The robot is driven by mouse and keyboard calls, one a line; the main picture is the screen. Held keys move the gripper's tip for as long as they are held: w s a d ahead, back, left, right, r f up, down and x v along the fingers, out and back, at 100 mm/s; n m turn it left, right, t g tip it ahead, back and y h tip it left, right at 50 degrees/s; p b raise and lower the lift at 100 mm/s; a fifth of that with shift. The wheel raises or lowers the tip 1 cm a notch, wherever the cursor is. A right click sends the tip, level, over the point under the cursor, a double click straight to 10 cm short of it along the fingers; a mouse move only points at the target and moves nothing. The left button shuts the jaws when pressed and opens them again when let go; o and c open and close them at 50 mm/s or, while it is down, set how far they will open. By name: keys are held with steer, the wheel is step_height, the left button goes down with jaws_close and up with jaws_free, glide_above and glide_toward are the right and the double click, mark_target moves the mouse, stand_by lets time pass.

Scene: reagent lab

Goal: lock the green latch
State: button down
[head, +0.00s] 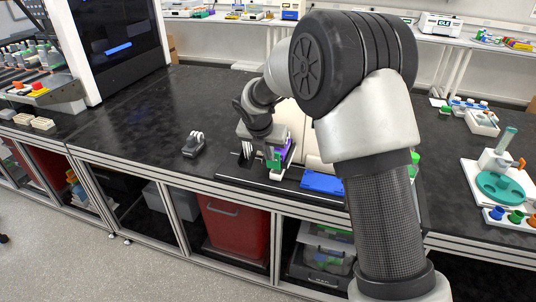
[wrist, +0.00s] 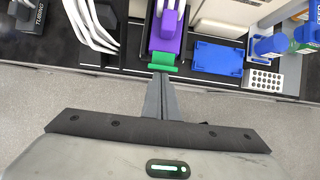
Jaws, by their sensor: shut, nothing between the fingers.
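The green latch (wrist: 163,58) shows in the wrist view at the front end of a purple part (wrist: 165,38). In the head view the green latch (head: 275,163) is a small patch at the front of the purple and white device, partly hidden by my arm. My gripper (wrist: 162,78) is shut and empty. In the wrist view its fingertips lie just below the green latch in the picture. I cannot tell whether they touch it.
A blue tray (wrist: 218,56) lies right of the purple part, with a white perforated rack (wrist: 262,80) beyond it. White curved pieces (wrist: 92,25) stand to the left. A small dark device (head: 194,144) sits alone on the black bench (head: 130,115), with clear surface around it.

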steer(key=w+p, duration=0.1)
steer(key=p, duration=0.1)
steer(key=w+r+p, duration=0.1)
steer(key=shift+w+d+r+p, duration=0.1)
steer(key=shift+w+d+p, duration=0.15)
steer(key=shift+d+p, duration=0.15)
